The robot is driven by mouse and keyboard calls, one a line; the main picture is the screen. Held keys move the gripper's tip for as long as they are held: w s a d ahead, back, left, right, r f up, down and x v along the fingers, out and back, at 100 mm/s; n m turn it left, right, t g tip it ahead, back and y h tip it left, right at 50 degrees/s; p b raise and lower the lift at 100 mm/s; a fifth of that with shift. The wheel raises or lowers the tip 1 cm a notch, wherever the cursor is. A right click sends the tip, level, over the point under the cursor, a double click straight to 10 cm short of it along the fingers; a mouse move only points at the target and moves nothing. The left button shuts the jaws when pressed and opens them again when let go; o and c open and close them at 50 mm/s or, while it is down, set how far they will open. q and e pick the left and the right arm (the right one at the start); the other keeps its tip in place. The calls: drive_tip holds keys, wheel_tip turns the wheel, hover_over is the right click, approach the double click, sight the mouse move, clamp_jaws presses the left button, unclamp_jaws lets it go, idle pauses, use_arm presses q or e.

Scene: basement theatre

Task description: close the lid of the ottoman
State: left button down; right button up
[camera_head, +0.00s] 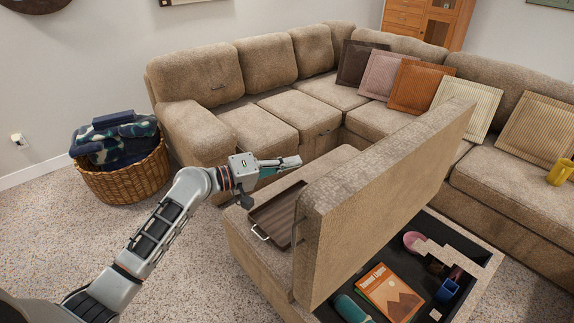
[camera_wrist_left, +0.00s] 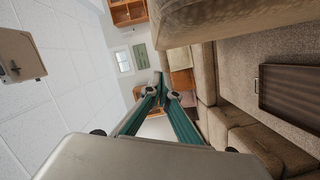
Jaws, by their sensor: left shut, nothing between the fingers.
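The ottoman (camera_head: 240,238) is a beige upholstered box in front of the sofa. Its thick lid (camera_head: 345,215) stands raised, nearly upright, and the storage space on its right side is open. My left gripper (camera_head: 298,161) is shut and empty above the ottoman's left part, left of the lid and apart from it as far as I can tell. In the left wrist view the shut fingers (camera_wrist_left: 170,88) show at the centre, with what looks like the lid (camera_wrist_left: 190,22) above them. My right gripper is not in view.
A dark tray (camera_head: 274,216) lies on the ottoman's closed left part. The open storage holds a book (camera_head: 390,292), a pink bowl (camera_head: 412,241) and a blue cup (camera_head: 447,290). A sectional sofa (camera_head: 255,125) is behind. A basket (camera_head: 130,180) stands left.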

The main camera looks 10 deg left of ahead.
use_arm(q)
drive_tip(key=w+d+f+p, duration=0.1)
drive_tip(key=d+f, duration=0.1)
drive_tip(key=d, duration=0.5)
drive_tip(key=shift+w+d+f, duration=0.15)
drive_tip(key=shift+w+d, duration=0.05)
drive_tip(key=shift+w, duration=0.15)
